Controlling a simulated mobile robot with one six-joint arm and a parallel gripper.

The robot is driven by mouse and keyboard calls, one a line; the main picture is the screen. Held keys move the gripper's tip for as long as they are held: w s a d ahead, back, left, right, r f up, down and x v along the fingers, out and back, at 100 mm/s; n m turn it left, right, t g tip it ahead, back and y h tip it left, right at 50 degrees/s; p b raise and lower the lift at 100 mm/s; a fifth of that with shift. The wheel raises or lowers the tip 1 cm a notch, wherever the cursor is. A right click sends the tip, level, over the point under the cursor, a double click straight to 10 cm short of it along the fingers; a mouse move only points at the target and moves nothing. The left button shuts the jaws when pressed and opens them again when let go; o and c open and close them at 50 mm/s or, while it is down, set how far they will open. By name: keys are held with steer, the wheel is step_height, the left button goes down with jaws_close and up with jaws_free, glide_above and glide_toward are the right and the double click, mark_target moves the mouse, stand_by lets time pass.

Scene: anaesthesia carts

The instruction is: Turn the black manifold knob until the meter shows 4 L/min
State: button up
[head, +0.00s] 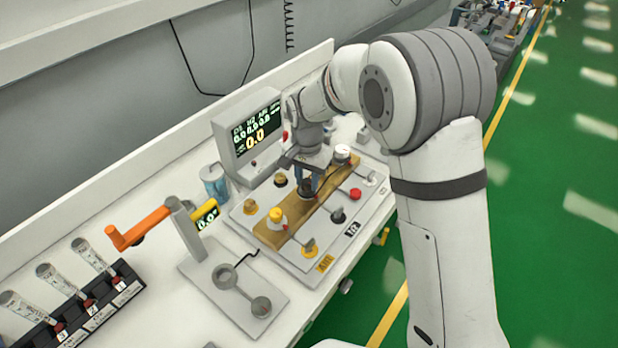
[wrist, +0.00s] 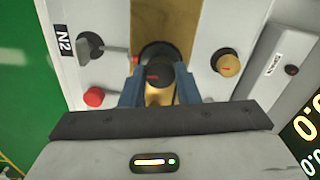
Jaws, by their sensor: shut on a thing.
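The black manifold knob (wrist: 155,75) with a red mark sits on the brass-coloured manifold bar. My gripper (wrist: 157,88) is shut on it, one blue finger on each side. In the head view my gripper (head: 306,184) points down over the middle of the bar and mostly hides the knob. The meter (head: 252,138) is a grey box with a dark screen behind the panel. Its large yellow figure reads 0.0, with a row of small 0.0 figures above. Only part of the screen (wrist: 305,130) shows in the wrist view.
The manifold bar (head: 329,197) also bears a yellow-topped knob (head: 275,215) and a white-topped knob (head: 342,152). A red button (head: 355,194) and several small knobs flank it. An orange-handled fixture (head: 140,229) and a vial rack (head: 95,305) stand at left.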

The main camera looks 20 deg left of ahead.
steer(key=shift+c, duration=1.3)
steer(key=shift+n, duration=0.3)
steer(key=n+b, duration=0.1)
steer(key=n, duration=0.3)
steer(key=shift+n+b, duration=0.3)
steer(key=shift+b, duration=0.05)
steer(key=n+b, duration=0.1)
steer(key=n, duration=0.8)
steer(key=shift+b, duration=0.35)
steer(key=n, duration=0.4)
steer(key=shift+a+r+n, duration=0.1)
steer(key=shift+n, duration=0.2)
steer(key=shift+b, duration=0.3)
